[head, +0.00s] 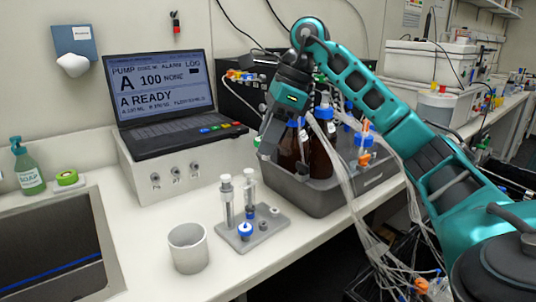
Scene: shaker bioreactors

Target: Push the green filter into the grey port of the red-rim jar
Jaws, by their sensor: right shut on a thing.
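My right gripper (268,148) reaches in from the right and points down beside the brown bottles (321,158) in the grey tray. My left gripper is not in view.
A grey tray (338,196) holds the bottles, with clear tubes hanging over its front. A laptop (160,95) stands on a white box. A small rack (250,232) with syringes, a white cup (187,248) and a sink (50,250) are nearer. Bare bench lies between.

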